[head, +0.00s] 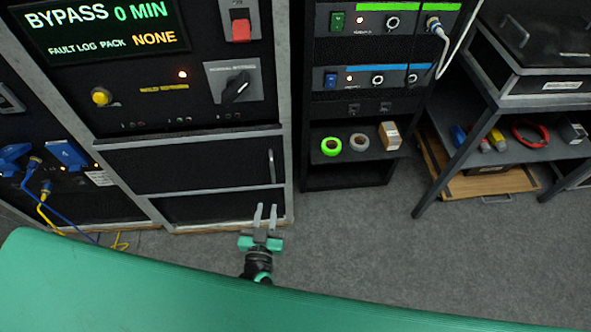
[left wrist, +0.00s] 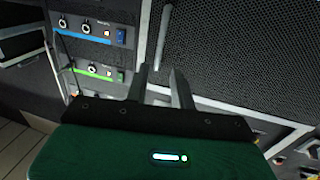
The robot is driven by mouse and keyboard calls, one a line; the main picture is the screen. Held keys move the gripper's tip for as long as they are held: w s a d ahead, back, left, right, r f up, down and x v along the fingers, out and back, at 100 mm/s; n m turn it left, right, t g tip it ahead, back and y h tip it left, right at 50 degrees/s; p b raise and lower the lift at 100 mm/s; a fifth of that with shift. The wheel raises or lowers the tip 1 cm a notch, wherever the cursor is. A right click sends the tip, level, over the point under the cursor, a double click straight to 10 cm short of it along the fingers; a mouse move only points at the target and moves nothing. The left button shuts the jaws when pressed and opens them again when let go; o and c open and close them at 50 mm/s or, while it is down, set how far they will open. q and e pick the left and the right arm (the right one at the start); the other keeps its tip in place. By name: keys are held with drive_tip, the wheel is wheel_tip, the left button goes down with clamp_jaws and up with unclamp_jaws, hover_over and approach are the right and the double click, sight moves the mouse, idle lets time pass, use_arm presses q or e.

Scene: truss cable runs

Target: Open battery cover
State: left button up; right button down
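A black panel (head: 190,166) with a vertical grey handle (head: 271,166) at its right end sits low in the left rack, under the display; it looks like the battery cover and appears closed. In the left wrist view the mesh panel (left wrist: 235,50) fills the upper right, and its handle (left wrist: 163,38) stands just beyond my fingers. My left gripper (head: 265,211) is in front of the rack's lower right part, below the handle in the picture. Its two fingers are apart with nothing between them, also in the left wrist view (left wrist: 160,72). My right gripper is not in view.
The rack's display (head: 100,26) reads BYPASS 0 MIN, with a rotary switch (head: 235,84) below. A second rack holds tape rolls (head: 331,146) and a small box (head: 390,135). A metal bench (head: 500,150) stands at right. The grey floor (head: 360,230) between is clear.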

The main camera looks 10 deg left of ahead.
sight(272, 174)
use_arm(q)
drive_tip(key=w, duration=0.4)
drive_tip(key=w+a, duration=0.1)
drive_tip(key=w, duration=0.8)
drive_tip(key=shift+w+a, duration=0.15)
drive_tip(key=shift+w, duration=0.1)
clamp_jaws()
